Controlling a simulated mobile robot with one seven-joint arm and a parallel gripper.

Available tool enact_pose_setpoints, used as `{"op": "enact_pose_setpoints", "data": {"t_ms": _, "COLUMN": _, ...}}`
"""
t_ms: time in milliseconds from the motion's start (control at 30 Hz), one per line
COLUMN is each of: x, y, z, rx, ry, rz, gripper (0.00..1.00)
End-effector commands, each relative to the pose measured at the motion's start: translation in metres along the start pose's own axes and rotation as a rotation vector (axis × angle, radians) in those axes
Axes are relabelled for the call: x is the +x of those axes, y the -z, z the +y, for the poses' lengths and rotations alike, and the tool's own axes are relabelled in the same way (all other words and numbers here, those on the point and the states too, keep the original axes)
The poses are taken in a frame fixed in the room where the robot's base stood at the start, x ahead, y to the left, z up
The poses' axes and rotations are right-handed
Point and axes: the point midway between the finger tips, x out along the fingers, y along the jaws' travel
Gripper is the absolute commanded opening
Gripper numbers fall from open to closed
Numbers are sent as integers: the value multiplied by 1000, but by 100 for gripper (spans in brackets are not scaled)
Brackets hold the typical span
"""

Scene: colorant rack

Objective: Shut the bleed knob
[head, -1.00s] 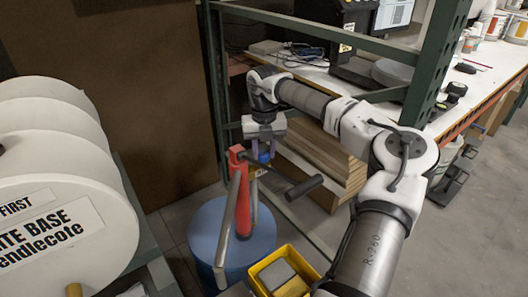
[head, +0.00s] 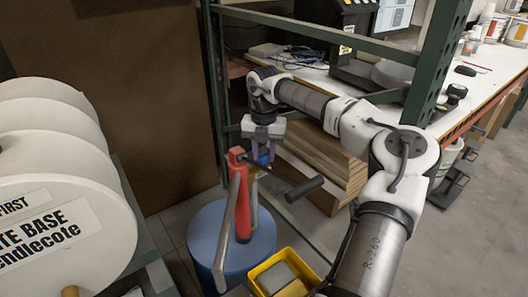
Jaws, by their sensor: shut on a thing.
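A red hand pump (head: 243,203) with a grey lever and a black-gripped crank handle (head: 304,188) stands on a blue drum (head: 205,237). A small blue bleed knob (head: 263,159) sits at the pump's upper right, beside the red head. My gripper (head: 263,156) points down from above, its fingers shut on the bleed knob. The fingers hide part of the knob, and its exact turn cannot be read. A brass-coloured fitting (head: 254,172) shows just below it.
A yellow bin (head: 258,270) stands to the right of the drum. Large white drums (head: 70,225) are at the left. A green shelf post (head: 437,60) and a stack of boards (head: 325,165) stand behind my arm. The crank handle juts out close to my gripper.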

Motion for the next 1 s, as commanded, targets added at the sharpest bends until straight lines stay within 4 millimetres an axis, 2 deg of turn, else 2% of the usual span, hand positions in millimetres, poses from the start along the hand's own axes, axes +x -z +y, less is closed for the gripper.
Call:
{"op": "enact_pose_setpoints", "data": {"t_ms": 67, "x": 0, "y": 0, "z": 0, "rx": 1, "ry": 0, "rz": 0, "gripper": 7}}
{"op": "enact_pose_setpoints", "data": {"t_ms": 100, "x": 0, "y": 0, "z": 0, "rx": 1, "ry": 0, "rz": 0, "gripper": 31}}
{"op": "enact_pose_setpoints", "data": {"t_ms": 267, "x": 0, "y": 0, "z": 0, "rx": 0, "ry": 0, "rz": 0, "gripper": 52}}
{"op": "enact_pose_setpoints", "data": {"t_ms": 533, "x": -1, "y": 0, "z": 0, "rx": -1, "ry": 0, "rz": 0, "gripper": 52}}
{"op": "enact_pose_setpoints", "data": {"t_ms": 667, "x": -8, "y": -1, "z": 0, "rx": 0, "ry": 1, "rz": -2, "gripper": 52}}
{"op": "enact_pose_setpoints", "data": {"t_ms": 767, "x": -24, "y": -1, "z": 0, "rx": 0, "ry": 0, "rz": -5, "gripper": 52}}
{"op": "enact_pose_setpoints", "data": {"t_ms": 1000, "x": -80, "y": -1, "z": 1, "rx": 0, "ry": 0, "rz": -5, "gripper": 52}}
